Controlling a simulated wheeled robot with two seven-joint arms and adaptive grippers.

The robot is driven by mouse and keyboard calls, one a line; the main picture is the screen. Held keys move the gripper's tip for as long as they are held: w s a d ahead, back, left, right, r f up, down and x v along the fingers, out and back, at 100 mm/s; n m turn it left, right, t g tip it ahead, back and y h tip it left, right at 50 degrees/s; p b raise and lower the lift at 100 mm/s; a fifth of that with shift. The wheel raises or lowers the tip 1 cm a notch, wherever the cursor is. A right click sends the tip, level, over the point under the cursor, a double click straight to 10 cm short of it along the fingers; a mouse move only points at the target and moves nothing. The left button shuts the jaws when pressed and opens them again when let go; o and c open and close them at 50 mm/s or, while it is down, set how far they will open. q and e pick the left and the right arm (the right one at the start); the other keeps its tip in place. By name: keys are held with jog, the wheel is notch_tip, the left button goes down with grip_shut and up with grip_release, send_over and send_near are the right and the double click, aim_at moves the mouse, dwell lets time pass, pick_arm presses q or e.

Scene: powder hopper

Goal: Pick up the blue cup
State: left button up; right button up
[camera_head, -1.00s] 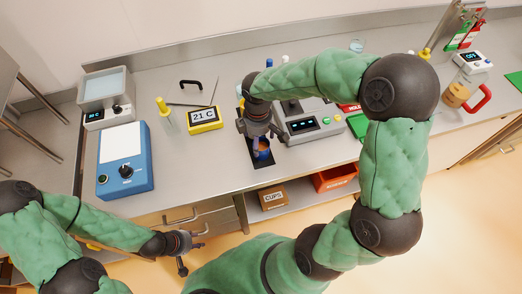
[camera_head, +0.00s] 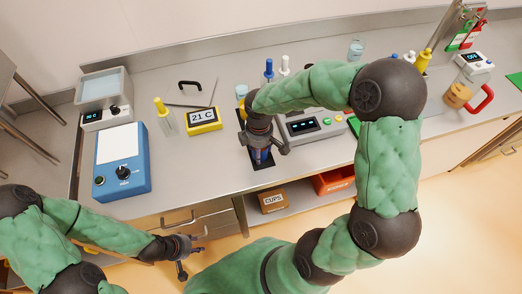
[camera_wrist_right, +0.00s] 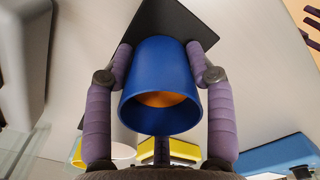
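The blue cup (camera_wrist_right: 160,85) stands with its mouth toward the right wrist camera, and something orange shows inside. In the head view only a small part of the cup (camera_head: 262,157) shows below my right gripper (camera_head: 264,152). In the right wrist view the two purple fingers of this gripper (camera_wrist_right: 161,62) lie against opposite sides of the cup, shut on it. A black mat (camera_wrist_right: 183,18) is under or behind the cup; I cannot tell whether they touch. My left gripper (camera_head: 192,256) is open and empty, in front of the counter.
A device with a display (camera_head: 305,127) stands close right of the cup. A yellow 21 C display (camera_head: 203,120) and a blue device (camera_head: 122,165) are to the left. Bottles (camera_head: 269,69) stand behind. A CUPS box (camera_head: 273,201) is on the shelf below.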

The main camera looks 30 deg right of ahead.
jog(key=shift+c, duration=0.3)
jog(key=shift+r+p, duration=0.4)
jog(key=shift+r, duration=0.95)
jog(key=s+a+r+p, duration=0.3)
jog(key=s+a+r, duration=0.4)
jog(key=a+r, duration=0.3)
jog(key=shift+s+a, duration=0.2)
jog(key=shift+a, duration=0.75)
jog(key=shift+s+r, duration=0.1)
